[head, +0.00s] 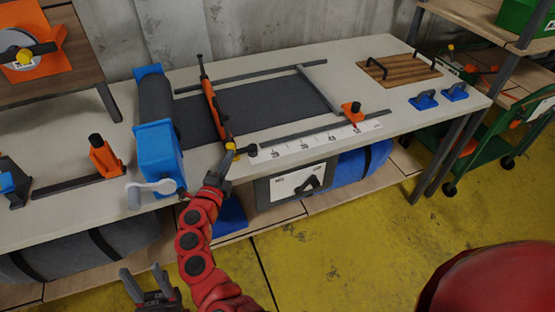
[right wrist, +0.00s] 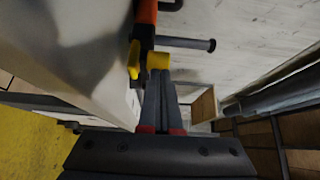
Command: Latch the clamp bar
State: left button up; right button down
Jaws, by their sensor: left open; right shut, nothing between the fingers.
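The orange clamp bar (head: 211,103) spans the dark sheet (head: 265,105) on the long bench, from the back to the front edge. Its near end has a yellow part (head: 229,147), which shows large in the right wrist view (right wrist: 158,61), below the orange end (right wrist: 146,12). A dark peg (right wrist: 187,43) sticks out beside it. My right gripper (head: 227,160) is shut and empty, its fingertips right at the yellow part; I cannot tell whether they touch. Whether the bar is latched is unclear. My left gripper (head: 146,281) is open and empty, low in front of the bench.
A dark roll (head: 157,105) with blue end blocks (head: 158,147) and a grey crank (head: 146,190) stands left of the bar. A white ruler strip (head: 300,147) and orange slider (head: 353,111) lie right. The bench's right part holds a wooden board (head: 400,70).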

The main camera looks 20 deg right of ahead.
jog(key=shift+w+a+r, duration=0.15)
jog(key=shift+w+a, duration=0.05)
dwell(0.4)
